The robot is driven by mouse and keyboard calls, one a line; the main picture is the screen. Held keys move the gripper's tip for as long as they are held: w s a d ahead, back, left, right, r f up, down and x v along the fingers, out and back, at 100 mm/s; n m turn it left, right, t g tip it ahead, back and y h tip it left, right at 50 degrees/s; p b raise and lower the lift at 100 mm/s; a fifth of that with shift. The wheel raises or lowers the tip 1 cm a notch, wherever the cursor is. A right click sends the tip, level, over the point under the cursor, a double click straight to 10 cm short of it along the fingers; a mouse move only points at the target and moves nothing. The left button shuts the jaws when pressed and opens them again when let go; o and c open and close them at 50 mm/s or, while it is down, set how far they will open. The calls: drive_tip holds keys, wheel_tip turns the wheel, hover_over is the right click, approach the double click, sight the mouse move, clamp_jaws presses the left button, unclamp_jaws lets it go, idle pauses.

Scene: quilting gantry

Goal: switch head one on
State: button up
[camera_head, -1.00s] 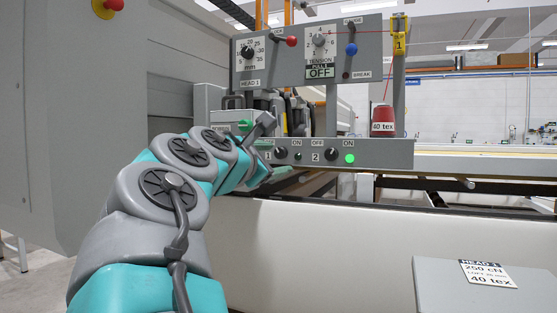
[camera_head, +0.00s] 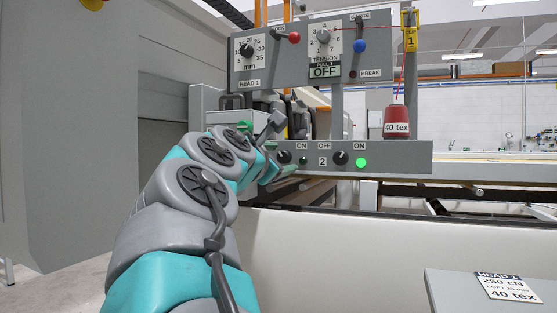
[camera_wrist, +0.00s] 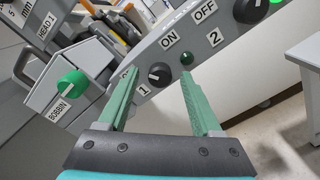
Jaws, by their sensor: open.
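The head 1 switch is a black rotary knob (camera_wrist: 159,75) with a white mark, above a label 1 and beside an ON label. Its other label is mostly hidden by my left finger. Its small lamp (camera_wrist: 186,58) is dark green and unlit. In the head view the knob (camera_head: 284,157) and lamp (camera_head: 303,160) sit at the left of the lower grey panel (camera_head: 400,153). My gripper (camera_wrist: 157,76) is open and empty. Its green fingers point at the panel, with the knob showing between their tips. Contact cannot be told. In the head view my arm largely hides the gripper.
Head 2's knob (camera_head: 340,158) is to the right, with its lamp (camera_head: 361,162) lit green. A green bobbin knob (camera_wrist: 72,83) is left of my fingers. A red 40 tex cone (camera_head: 397,118) stands above the panel. Levers and dials fill the upper panel (camera_head: 270,75).

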clamp_jaws()
idle(0.4)
drive_tip(key=shift+m, duration=0.3)
drive_tip(key=m, duration=0.5)
drive_tip(key=shift+f, duration=0.1)
drive_tip(key=m+b, duration=0.2)
drive_tip(key=m, duration=0.4)
drive_tip(key=shift+m, duration=0.3)
idle(0.5)
unclamp_jaws()
